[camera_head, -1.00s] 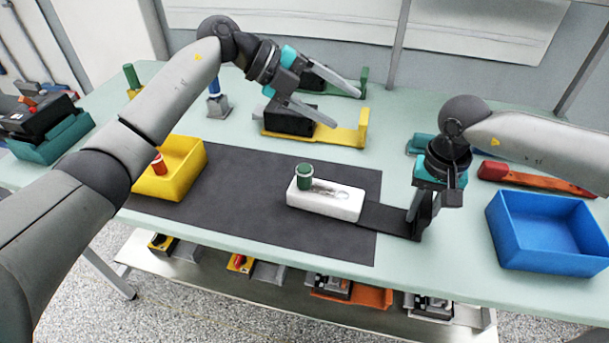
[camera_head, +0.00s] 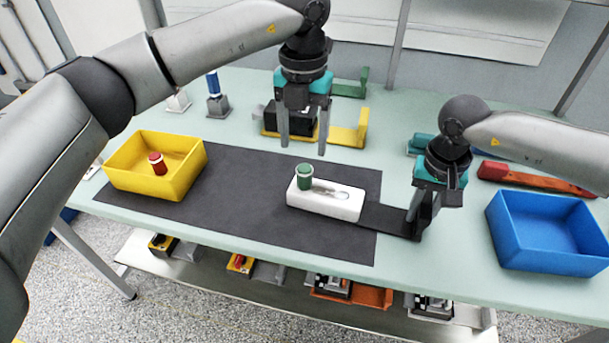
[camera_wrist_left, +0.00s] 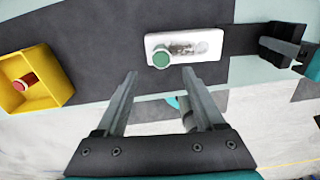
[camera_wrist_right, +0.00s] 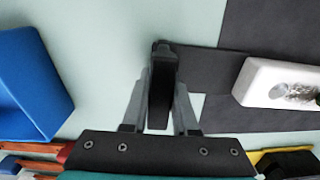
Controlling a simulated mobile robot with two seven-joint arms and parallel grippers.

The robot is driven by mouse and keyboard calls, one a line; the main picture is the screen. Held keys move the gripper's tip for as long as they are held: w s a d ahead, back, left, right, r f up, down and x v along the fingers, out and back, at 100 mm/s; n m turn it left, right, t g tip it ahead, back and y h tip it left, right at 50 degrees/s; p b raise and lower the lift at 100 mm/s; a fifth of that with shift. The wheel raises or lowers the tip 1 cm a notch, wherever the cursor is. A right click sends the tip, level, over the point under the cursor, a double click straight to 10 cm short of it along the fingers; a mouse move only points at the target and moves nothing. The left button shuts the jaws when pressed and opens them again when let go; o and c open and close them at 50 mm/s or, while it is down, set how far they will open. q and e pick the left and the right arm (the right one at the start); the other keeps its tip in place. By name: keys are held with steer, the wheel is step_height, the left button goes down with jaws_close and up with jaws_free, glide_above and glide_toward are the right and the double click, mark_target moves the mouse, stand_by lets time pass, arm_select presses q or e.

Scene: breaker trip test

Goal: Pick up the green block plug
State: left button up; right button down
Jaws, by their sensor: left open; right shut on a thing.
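The green block plug (camera_head: 304,176) stands upright at the left end of a white block (camera_head: 338,202). In the left wrist view the green plug (camera_wrist_left: 161,58) lies ahead of the fingertips. My left gripper (camera_head: 304,150) is open and empty, pointing down above the plug and a little behind it, apart from it. My right gripper (camera_head: 432,205) is shut on the upright end of a dark bracket (camera_head: 396,218), whose flat strip reaches the white block's right end. In the right wrist view the bracket's upright part (camera_wrist_right: 162,85) sits between the fingers.
A yellow bin (camera_head: 125,170) with a red plug (camera_head: 156,163) stands on the left. A blue bin (camera_head: 545,225) stands on the right. Behind my left gripper are a black device (camera_head: 285,118) and a yellow bracket (camera_head: 350,134). The dark mat (camera_head: 230,210) is clear left of the white block.

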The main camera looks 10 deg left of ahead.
mark_target(304, 167)
arm_select(q)
step_height(304, 167, down, 9)
steer(key=shift+w+d+r, duration=0.1)
steer(key=shift+d+r, duration=0.05)
jaws_close()
stand_by(0.8)
